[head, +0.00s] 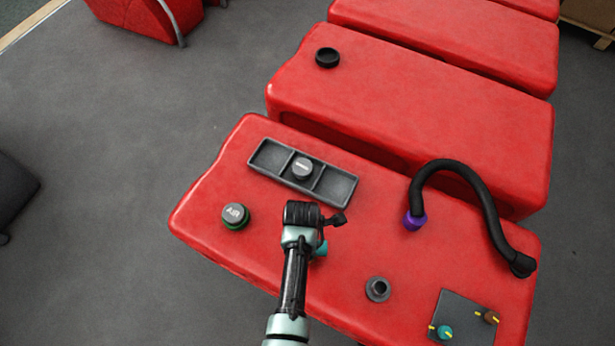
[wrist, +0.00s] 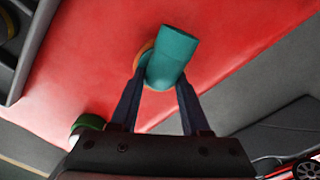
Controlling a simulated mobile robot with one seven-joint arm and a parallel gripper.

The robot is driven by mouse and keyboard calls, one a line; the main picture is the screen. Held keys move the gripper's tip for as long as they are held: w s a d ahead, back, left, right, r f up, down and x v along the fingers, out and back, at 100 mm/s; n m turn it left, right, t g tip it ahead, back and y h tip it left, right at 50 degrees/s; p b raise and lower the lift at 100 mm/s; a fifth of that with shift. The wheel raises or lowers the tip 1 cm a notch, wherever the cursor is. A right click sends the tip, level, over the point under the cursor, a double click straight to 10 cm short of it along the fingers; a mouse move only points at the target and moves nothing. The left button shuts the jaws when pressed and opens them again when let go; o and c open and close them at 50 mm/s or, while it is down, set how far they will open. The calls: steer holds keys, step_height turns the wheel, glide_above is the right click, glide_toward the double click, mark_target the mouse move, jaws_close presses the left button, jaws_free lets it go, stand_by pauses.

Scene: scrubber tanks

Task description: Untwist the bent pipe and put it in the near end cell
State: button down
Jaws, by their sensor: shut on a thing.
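The bent pipe is a teal elbow (wrist: 172,58), seen in the wrist view with an orange ring at its base over the red tank top. My gripper (wrist: 162,75) is shut on it, one finger on each side. In the head view, a little of the teal pipe (head: 321,248) shows beside my gripper; the rest is hidden behind my arm. I cannot tell whether its base is still seated. The grey three-cell tray (head: 337,187) lies beyond my gripper on the same tank. Its middle cell holds a round grey cap (head: 302,168); both end cells are empty.
A round AIR cap (head: 236,213) with a green ring stands left of my arm. A grey port (head: 378,289), a black hose (head: 470,182) with a purple end, and a dark panel (head: 462,318) with two valves are to the right. More red tanks stand beyond.

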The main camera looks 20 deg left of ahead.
steer(key=shift+w+d+r+p, duration=0.1)
steer(key=shift+d+r+p, duration=0.15)
steer(key=shift+r+p, duration=0.8)
stand_by(0.4)
steer(key=shift+a+f, duration=0.1)
steer(key=shift+f, duration=0.05)
stand_by(0.3)
steer(key=shift+r+p, duration=2.55)
steer(key=shift+p, duration=0.1)
steer(key=shift+f, duration=0.1)
